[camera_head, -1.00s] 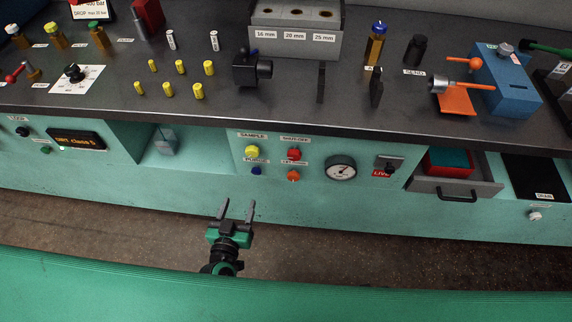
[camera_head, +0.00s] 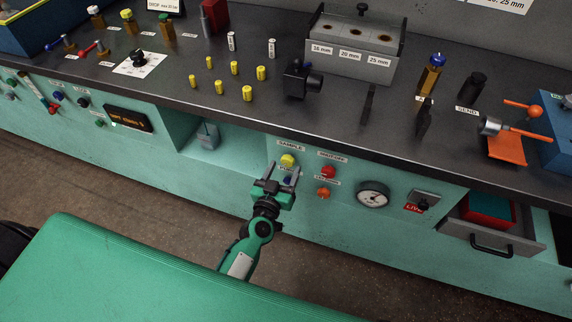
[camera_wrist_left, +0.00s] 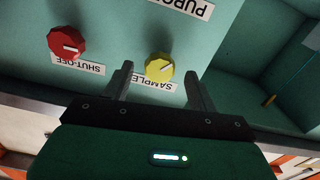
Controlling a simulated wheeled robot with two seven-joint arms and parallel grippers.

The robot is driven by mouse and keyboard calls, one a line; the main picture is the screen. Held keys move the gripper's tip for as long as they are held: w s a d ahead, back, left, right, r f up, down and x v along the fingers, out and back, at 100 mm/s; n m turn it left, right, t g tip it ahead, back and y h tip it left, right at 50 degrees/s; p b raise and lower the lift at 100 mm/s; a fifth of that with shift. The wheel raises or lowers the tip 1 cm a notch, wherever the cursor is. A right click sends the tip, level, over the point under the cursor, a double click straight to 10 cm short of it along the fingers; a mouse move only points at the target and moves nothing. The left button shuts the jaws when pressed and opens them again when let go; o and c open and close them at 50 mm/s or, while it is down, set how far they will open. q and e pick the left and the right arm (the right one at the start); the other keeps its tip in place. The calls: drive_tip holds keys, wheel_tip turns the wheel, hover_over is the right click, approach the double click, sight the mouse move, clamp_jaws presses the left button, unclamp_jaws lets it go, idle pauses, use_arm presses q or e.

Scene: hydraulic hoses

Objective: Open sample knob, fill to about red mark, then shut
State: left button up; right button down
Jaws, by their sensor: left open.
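The yellow sample knob (camera_head: 289,160) is on the teal front panel under the SAMPLE label. My left gripper (camera_head: 281,172) is open in front of the panel, just below the knob in the head view. In the left wrist view the yellow knob (camera_wrist_left: 159,67) shows between the two spread fingers of my left gripper (camera_wrist_left: 158,74), with a gap on each side. A small clear container (camera_head: 208,135) stands in the recess left of the knob. Its level and any red mark are too small to tell. My right gripper is not in view.
A red shut-off knob (camera_head: 328,171) and an orange knob (camera_head: 323,193) sit right of the sample knob. A blue knob (camera_head: 288,180) lies behind my gripper. A gauge (camera_head: 373,195) and an open drawer (camera_head: 500,238) are further right. The dark worktop (camera_head: 150,80) overhangs above.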

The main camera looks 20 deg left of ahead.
use_arm(q)
drive_tip(key=shift+w, duration=1.15)
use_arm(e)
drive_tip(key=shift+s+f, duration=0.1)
use_arm(q)
drive_tip(key=shift+c, duration=0.5)
drive_tip(key=c, duration=0.9)
drive_tip(key=shift+n, duration=0.3)
drive_tip(key=shift+n+p, duration=0.4)
drive_tip(key=shift+n, duration=0.6)
drive_tip(key=shift+d+n, duration=0.1)
drive_tip(key=shift+n, duration=1)
drive_tip(key=shift+n+p, duration=0.3)
drive_tip(key=shift+n, duration=1.1)
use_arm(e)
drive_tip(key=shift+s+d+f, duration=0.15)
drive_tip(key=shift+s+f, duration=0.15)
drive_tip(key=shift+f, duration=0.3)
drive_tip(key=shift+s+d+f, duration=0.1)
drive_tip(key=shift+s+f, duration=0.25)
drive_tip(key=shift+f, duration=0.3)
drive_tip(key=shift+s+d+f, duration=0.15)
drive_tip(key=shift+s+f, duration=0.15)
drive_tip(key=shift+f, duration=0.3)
